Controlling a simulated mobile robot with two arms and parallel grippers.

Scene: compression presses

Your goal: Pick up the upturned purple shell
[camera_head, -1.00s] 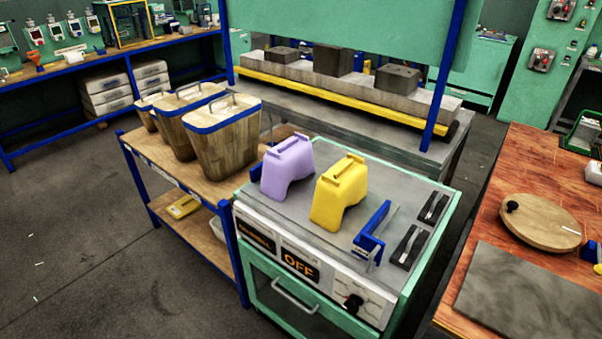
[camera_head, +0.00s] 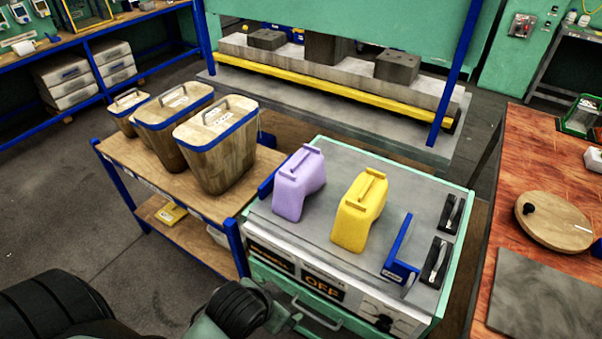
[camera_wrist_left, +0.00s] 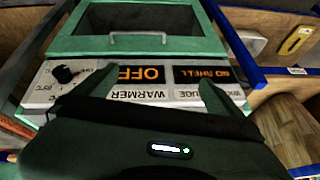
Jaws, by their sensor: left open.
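The purple shell (camera_head: 297,185) stands on the grey top of the warmer cabinet (camera_head: 335,255), at its left side, with a bar across its upper end. A yellow shell (camera_head: 359,212) of like shape stands just right of it. My left gripper (camera_wrist_left: 150,85) is open and empty in the left wrist view, its two fingers apart before the warmer's front panel. In the head view only part of this arm shows at the bottom, in front of and below the purple shell. The purple shell is not seen in the wrist view. My right gripper is not in view.
A blue bracket (camera_head: 400,255) and two dark blocks stand right of the shells. Several wooden bins with lids (camera_head: 215,145) stand on a shelf (camera_head: 155,165) to the left. A press (camera_head: 335,75) is behind. A red-brown table (camera_head: 540,155) is at the right.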

